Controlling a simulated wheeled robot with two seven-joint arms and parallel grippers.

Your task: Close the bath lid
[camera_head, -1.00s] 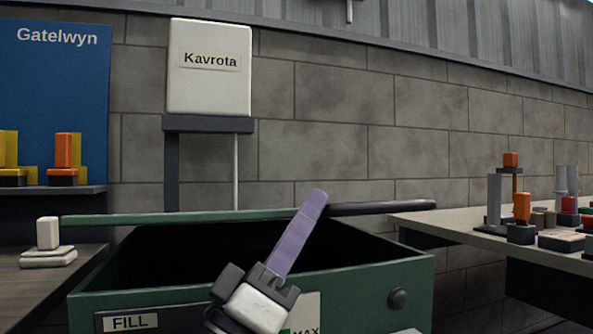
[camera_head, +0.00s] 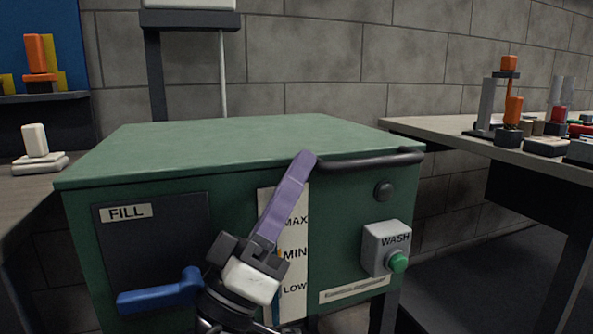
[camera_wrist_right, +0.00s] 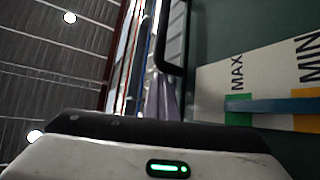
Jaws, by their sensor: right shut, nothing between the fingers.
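The green bath lid (camera_head: 235,140) lies flat across the top of the green bath (camera_head: 345,230) in the head view, and the inside of the bath is hidden. A dark bar handle (camera_head: 375,159) runs along the lid's front right edge; a dark bar also shows in the wrist view (camera_wrist_right: 172,65). My right gripper (camera_head: 303,160) is shut and empty. Its purple fingers point up in front of the bath, with the tips at the lid's front edge by the handle's left end. I cannot tell whether they touch. My left gripper is not in view.
On the bath front are a FILL panel with a blue lever (camera_head: 160,292), a level gauge (camera_head: 295,240) and a WASH box with a green button (camera_head: 397,262). A bench with parts (camera_head: 480,140) stands right; another bench with a white block (camera_head: 36,140) stands left.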

